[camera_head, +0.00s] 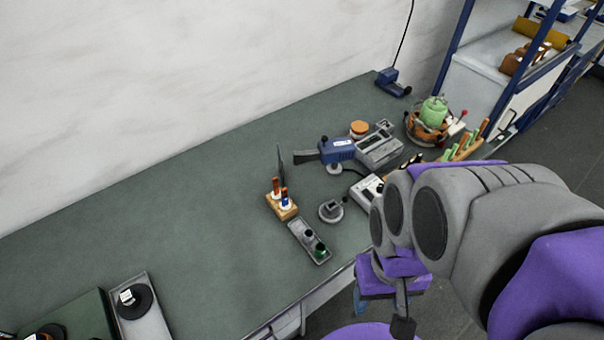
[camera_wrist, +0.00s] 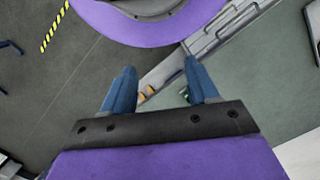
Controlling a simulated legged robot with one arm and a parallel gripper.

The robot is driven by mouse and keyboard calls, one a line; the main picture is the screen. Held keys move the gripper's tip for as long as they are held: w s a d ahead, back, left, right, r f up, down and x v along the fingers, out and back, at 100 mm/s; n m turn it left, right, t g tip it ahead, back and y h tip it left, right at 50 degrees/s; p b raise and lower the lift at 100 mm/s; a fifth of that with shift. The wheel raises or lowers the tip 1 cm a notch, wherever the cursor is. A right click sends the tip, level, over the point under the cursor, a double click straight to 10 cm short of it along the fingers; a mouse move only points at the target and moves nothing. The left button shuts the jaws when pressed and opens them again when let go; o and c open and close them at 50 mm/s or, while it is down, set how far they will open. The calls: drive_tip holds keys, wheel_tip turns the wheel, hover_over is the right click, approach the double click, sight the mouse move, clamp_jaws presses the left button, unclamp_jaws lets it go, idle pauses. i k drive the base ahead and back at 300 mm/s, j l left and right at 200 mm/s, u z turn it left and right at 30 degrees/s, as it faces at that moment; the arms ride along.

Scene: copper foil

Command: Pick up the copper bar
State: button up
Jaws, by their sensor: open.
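I cannot pick out the copper bar with certainty in either view. Copper-brown pieces (camera_head: 515,60) lie on the rack at the upper right in the head view, but their exact shape is hard to tell. My gripper (camera_wrist: 160,68) shows in the wrist view with its two blue fingers spread apart and nothing between them. It points down past the bench edge and the floor. In the head view my arm reaches in from the right, and its end hangs off the bench's front edge.
The green bench top (camera_head: 190,200) is clear at its middle left.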

sight(277, 194)
drive_tip(key=i+u, duration=0.1)
drive_tip(key=u, duration=0.25)
drive_tip(key=i+l+u, duration=0.1)
drive_tip(key=u, duration=0.25)
